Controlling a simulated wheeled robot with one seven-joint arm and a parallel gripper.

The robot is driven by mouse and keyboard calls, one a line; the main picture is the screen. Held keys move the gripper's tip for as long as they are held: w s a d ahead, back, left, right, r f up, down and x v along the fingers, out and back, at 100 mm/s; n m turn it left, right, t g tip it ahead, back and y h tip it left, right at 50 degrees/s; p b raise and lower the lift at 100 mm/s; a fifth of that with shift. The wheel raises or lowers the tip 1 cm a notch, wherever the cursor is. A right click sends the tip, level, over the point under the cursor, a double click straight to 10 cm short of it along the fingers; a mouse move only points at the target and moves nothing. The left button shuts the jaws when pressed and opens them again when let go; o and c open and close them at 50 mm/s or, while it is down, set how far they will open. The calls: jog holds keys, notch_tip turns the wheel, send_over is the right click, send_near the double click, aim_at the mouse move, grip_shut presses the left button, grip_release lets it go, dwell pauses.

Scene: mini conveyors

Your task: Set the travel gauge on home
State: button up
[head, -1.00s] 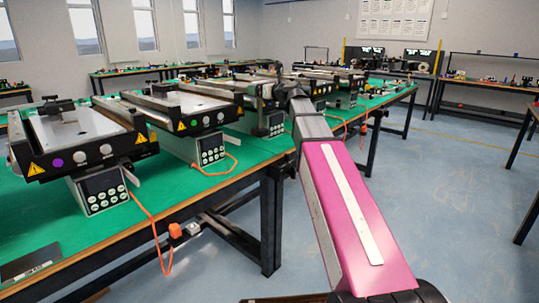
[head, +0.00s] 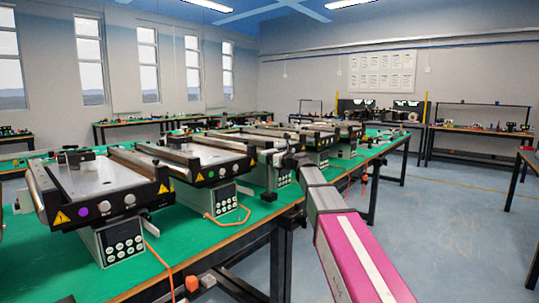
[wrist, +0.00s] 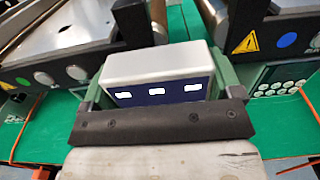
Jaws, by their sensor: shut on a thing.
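A white box with a dark blue face and three small white labels (wrist: 158,72) sits between the fingers of my gripper (wrist: 158,92) in the wrist view. It may be the travel gauge; I cannot read its labels. My gripper is shut on it, one grey-green finger at each side. In the head view my gripper (head: 272,168) is at the row of mini conveyors, over the green bench. The box is too small to make out there. No mark reading home is legible.
A conveyor (head: 100,178) with a purple button stands at the left of the green bench (head: 185,262); another (head: 205,152) stands beyond it. A control box (head: 120,240) and orange cables are near the bench's front edge. Floor (head: 460,230) to the right is clear.

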jog(key=shift+f, duration=1.9)
jog(key=o, duration=1.8)
jog(key=shift+f, duration=0.15)
jog(key=shift+o, duration=0.2)
jog(key=v, duration=1.2)
jog(key=s+d+f+n+g+h, duration=0.25)
jog(key=s+f+n, duration=0.3)
jog(key=f, duration=0.75)
jog(key=s+d+f+n+g+h, duration=0.1)
jog(key=s+f+n+g+h, duration=0.45)
jog(key=f, duration=0.85)
jog(key=s+d+f+n+g+h, duration=0.1)
jog(key=s+d+f+n+h, duration=0.2)
jog(key=s+d+f+n, duration=0.2)
jog(key=s+d+f+n+g+h, duration=0.2)
jog(key=s+d+f+n, duration=0.3)
jog(key=s+f+n, duration=0.4)
notch_tip(320, 180, down, 2)
jog(key=shift+s+d+f+n+h, duration=0.1)
jog(key=shift+s+d+n+h, duration=0.2)
jog(key=shift+s+h, duration=0.45)
